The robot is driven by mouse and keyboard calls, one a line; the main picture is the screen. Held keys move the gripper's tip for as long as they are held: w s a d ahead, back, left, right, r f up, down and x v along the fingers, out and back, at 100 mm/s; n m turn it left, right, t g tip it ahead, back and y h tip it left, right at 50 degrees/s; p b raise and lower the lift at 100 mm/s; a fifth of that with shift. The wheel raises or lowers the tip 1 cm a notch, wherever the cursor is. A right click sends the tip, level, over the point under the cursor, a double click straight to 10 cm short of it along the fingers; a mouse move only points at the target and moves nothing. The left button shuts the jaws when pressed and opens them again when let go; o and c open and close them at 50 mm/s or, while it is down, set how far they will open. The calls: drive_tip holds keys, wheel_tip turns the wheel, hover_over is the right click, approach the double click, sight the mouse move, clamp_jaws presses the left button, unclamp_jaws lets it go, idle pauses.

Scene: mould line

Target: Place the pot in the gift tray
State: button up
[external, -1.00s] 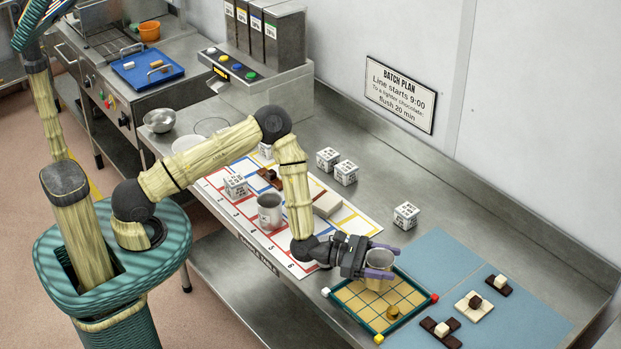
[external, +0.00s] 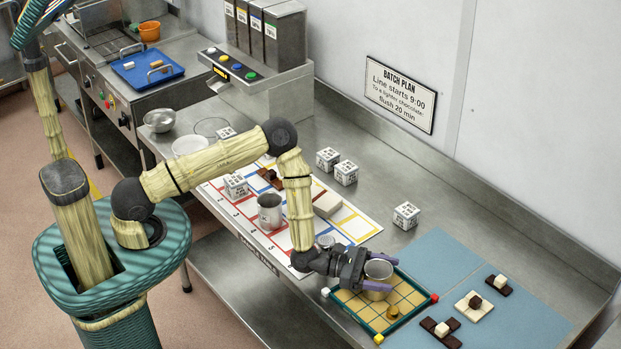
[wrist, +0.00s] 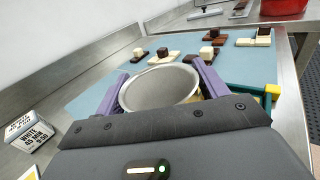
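The pot (external: 378,291) is a round metal pot, upright, at the back left part of the gift tray. The gift tray (external: 357,325) has a green rim and a tan gridded floor. My gripper (external: 379,271) has one purple finger on each side of the pot, close against its wall, and appears shut on it. In the wrist view the pot's open rim (wrist: 158,88) fills the space between the fingers. Its base is partly hidden by the near finger, so I cannot tell whether it touches the tray floor. A small golden piece (external: 393,312) stands in the tray.
A blue mat (external: 535,320) with chocolate pieces lies right of the tray. A metal cup (external: 270,211) stands on the numbered board (external: 355,225) to the left. Several labelled cubes, one of them here (external: 406,215), stand behind. Coloured blocks mark the tray's corners.

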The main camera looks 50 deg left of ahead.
sight(370, 266)
drive_tip(key=shift+o, duration=1.1)
drive_tip(key=shift+r, duration=0.15)
drive_tip(key=shift+a, duration=0.15)
drive_tip(key=v, duration=0.2)
drive_tip(key=b+v, duration=0.1)
drive_tip(key=shift+r, duration=0.25)
wheel_tip(370, 266, up, 7)
drive_tip(key=b, duration=0.1)
drive_tip(key=shift+f, duration=0.25)
